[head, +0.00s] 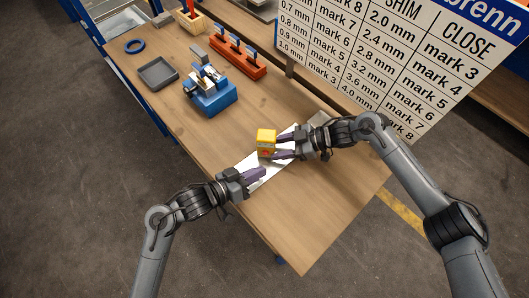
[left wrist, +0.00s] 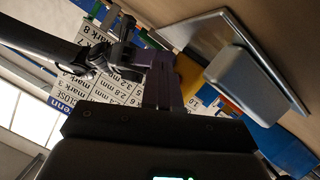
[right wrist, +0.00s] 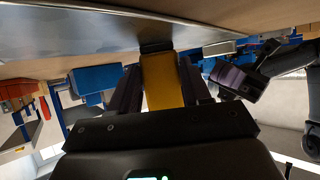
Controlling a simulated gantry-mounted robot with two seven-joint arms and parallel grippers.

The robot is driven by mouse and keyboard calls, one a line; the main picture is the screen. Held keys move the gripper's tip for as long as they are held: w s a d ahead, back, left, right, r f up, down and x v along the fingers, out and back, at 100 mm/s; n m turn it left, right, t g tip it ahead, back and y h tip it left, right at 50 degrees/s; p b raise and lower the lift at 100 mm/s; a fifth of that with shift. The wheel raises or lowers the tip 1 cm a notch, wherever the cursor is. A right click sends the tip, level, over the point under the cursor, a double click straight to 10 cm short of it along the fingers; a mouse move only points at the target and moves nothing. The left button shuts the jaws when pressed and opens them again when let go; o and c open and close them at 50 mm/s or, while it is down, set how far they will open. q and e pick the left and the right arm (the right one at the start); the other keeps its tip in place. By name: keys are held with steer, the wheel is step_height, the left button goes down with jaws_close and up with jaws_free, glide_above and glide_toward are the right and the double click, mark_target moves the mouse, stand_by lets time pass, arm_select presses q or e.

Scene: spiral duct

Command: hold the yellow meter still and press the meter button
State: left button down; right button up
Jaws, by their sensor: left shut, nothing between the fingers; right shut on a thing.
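The yellow meter (head: 266,137) stands upright on a light metal plate (head: 247,172) on the bench. It has a dark screen-like patch and a red mark on its side. My right gripper (head: 278,147) is shut on the meter, its purple fingers on either side, as the right wrist view (right wrist: 163,82) also shows. My left gripper (head: 262,173) is shut and empty, just below the meter and apart from it. I cannot make out the meter button.
A large sign (head: 400,55) rises behind the bench. The front bench top is clear.

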arm_select(q)
steer(key=shift+w+d, duration=0.15)
steer(key=shift+w, duration=0.85)
steer(key=shift+w, duration=0.15)
arm_select(e)
steer(key=shift+f, duration=0.1)
stand_by(1.2)
arm_select(q)
steer(key=shift+w+d, duration=0.1)
steer(key=shift+w, duration=0.2)
steer(key=shift+w, duration=0.4)
arm_select(e)
steer(key=shift+s, duration=0.1)
stand_by(0.8)
arm_select(q)
steer(key=shift+s, duration=0.85)
steer(key=shift+s+a, duration=0.2)
steer(key=shift+s, duration=0.6)
steer(key=shift+s+a, duration=0.2)
steer(key=shift+s, duration=0.65)
steer(key=shift+s+a, duration=0.2)
steer(key=shift+s, duration=0.6)
